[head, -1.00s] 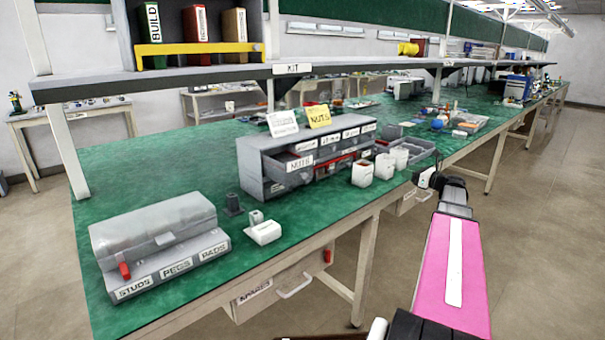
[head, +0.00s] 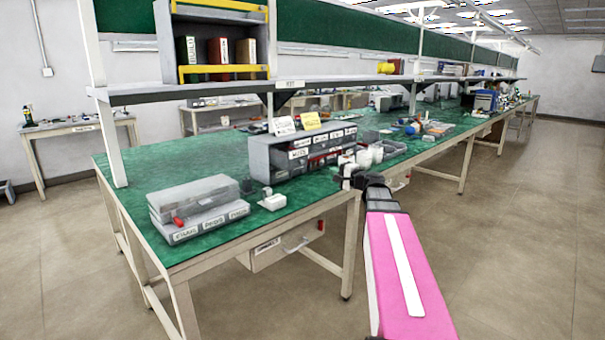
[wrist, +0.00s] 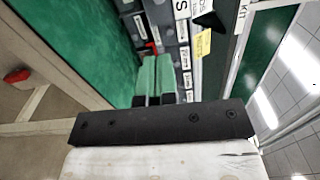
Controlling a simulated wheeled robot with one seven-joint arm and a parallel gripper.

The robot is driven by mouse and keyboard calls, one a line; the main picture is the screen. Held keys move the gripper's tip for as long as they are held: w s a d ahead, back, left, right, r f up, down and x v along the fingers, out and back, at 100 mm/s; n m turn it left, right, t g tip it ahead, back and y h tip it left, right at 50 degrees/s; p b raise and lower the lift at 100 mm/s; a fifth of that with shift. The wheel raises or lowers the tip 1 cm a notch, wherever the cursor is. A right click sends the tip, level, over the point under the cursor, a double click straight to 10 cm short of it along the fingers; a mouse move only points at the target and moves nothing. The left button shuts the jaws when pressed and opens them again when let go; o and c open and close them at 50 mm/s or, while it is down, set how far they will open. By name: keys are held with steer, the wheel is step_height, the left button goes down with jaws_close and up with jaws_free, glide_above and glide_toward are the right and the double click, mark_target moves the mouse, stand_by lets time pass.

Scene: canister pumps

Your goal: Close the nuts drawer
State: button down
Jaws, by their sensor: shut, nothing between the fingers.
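The grey drawer cabinet (head: 262,157) stands on the green workbench, with a yellow NUTS card (head: 311,121) on top. The nuts drawer (head: 298,154) is in its left column, below the top row; from this distance I cannot tell how far it stands out. In the wrist view the cabinet's labelled fronts (wrist: 184,58) appear sideways beyond the fingers. My gripper (head: 347,172) is at the bench's front edge, to the right of the drawer and apart from it. In the wrist view its green fingers (wrist: 156,68) are together and empty.
A shelf (head: 200,94) runs above. An under-bench drawer (head: 275,250) hangs below. The floor at right is clear.

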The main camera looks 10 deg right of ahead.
steer(key=a, duration=0.1)
glide_toward(303, 163)
steer(key=shift+n, duration=0.3)
steer(key=x, duration=0.7)
steer(key=shift+w+a+r, duration=0.1)
steer(key=shift+w+a, duration=0.05)
steer(key=shift+w, duration=0.1)
steer(key=x, duration=1.2)
steer(key=shift+w+r, duration=0.1)
